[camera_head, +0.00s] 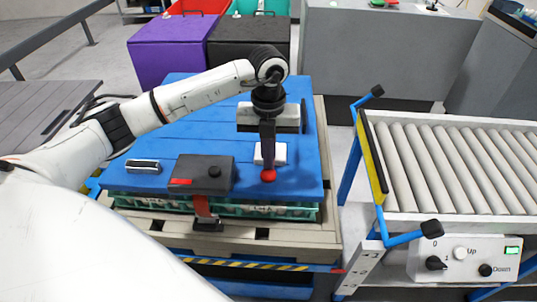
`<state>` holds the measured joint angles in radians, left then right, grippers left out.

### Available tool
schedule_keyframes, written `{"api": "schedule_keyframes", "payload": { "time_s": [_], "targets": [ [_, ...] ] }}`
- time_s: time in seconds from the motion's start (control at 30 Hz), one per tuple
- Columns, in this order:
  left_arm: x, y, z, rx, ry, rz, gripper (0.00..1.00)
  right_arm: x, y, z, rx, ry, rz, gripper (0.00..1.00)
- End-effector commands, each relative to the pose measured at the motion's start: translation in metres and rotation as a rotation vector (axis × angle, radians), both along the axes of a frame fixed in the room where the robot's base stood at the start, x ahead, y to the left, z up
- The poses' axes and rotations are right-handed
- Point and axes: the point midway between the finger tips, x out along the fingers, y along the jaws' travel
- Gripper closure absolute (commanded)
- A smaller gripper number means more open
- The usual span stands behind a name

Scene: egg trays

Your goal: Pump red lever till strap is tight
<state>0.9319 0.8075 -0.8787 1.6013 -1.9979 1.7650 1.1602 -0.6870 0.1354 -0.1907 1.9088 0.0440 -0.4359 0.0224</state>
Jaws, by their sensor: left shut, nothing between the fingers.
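My left gripper (268,164) points down over the blue cover (165,110) of the stack, its dark fingers shut and empty. A red ball-shaped knob (268,176) shows right at the fingertips. I cannot tell whether they touch it, and any shaft behind it is hidden. A black box-shaped unit (203,170) with a small red mark sits on the front edge of the cover, left of the gripper. A red and dark strap piece (204,210) hangs below it over the green trays (280,211). How tight the strap is cannot be seen. My right gripper is out of view.
A roller conveyor (455,165) with blue bars and a control box (462,258) stands at right. A purple bin (168,48) and a black bin (249,38) stand behind the stack. A white block (279,153) lies on the cover behind the fingers.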

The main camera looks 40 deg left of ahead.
Motion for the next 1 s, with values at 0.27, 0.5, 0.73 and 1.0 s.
{"api": "schedule_keyframes", "payload": {
  "time_s": [0.27,0.5,0.73,1.0],
  "targets": [
    [0.003,0.002,0.019,0.002,0.0,0.001,1.0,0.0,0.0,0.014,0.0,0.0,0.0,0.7],
    [0.006,0.004,0.042,0.001,0.002,0.001,1.0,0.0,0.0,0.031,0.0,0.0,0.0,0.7],
    [0.008,0.005,0.057,0.001,0.001,0.0,1.0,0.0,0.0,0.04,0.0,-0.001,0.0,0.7],
    [0.009,0.005,0.056,0.001,0.001,0.0,1.0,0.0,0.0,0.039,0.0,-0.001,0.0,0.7]
  ]
}}
